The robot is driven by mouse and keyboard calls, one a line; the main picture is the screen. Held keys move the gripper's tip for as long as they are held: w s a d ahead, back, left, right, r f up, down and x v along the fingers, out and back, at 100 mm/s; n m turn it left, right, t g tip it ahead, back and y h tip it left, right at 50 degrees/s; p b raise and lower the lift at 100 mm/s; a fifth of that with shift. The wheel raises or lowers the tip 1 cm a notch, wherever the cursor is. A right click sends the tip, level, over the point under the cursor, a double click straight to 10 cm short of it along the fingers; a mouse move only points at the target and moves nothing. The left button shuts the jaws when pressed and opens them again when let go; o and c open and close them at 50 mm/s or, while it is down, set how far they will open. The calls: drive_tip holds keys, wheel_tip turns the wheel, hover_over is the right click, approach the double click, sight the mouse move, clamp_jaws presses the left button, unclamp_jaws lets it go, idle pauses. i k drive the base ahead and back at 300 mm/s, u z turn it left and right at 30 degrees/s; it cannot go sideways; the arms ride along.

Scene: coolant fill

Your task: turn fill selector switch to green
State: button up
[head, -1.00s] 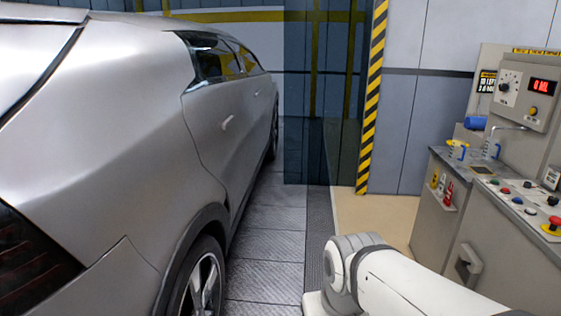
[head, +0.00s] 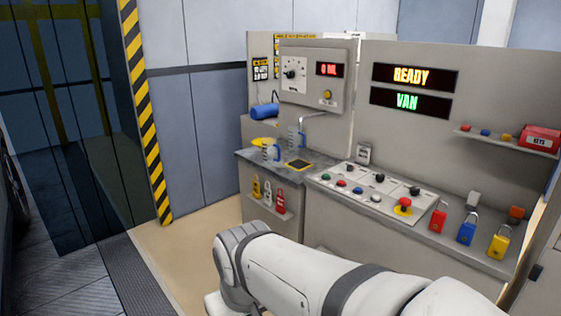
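The fill station's grey control box (head: 317,75) stands at the back of the bench in the head view. On its left part is a white plate with a black rotary knob (head: 291,74), likely the fill selector; its pointer direction and any colour marks are too small to read. A red display (head: 329,70) beside it appears to read "0 ML", with a yellow button (head: 327,95) below. My white arm crosses the bottom of the view, well apart from the box. My gripper is not visible.
A sloped panel (head: 371,189) holds several buttons, small black switches and a red emergency stop (head: 403,206). Two jugs stand near a spout (head: 318,115). Padlocks (head: 467,230) stand at right. Signs read "READY" (head: 411,76) and "VAN" (head: 407,102). Floor (head: 185,250) is clear left of the bench.

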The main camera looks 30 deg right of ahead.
sight(380, 178)
drive_tip(key=z, duration=0.7)
drive_tip(key=i, duration=1.1)
drive_tip(key=z, duration=0.95)
drive_tip(key=i, duration=0.45)
drive_tip(key=z, duration=0.25)
drive_tip(key=k, duration=0.8)
drive_tip(key=z, duration=0.2)
drive_tip(key=i, duration=0.8)
drive_tip(key=u, duration=0.05)
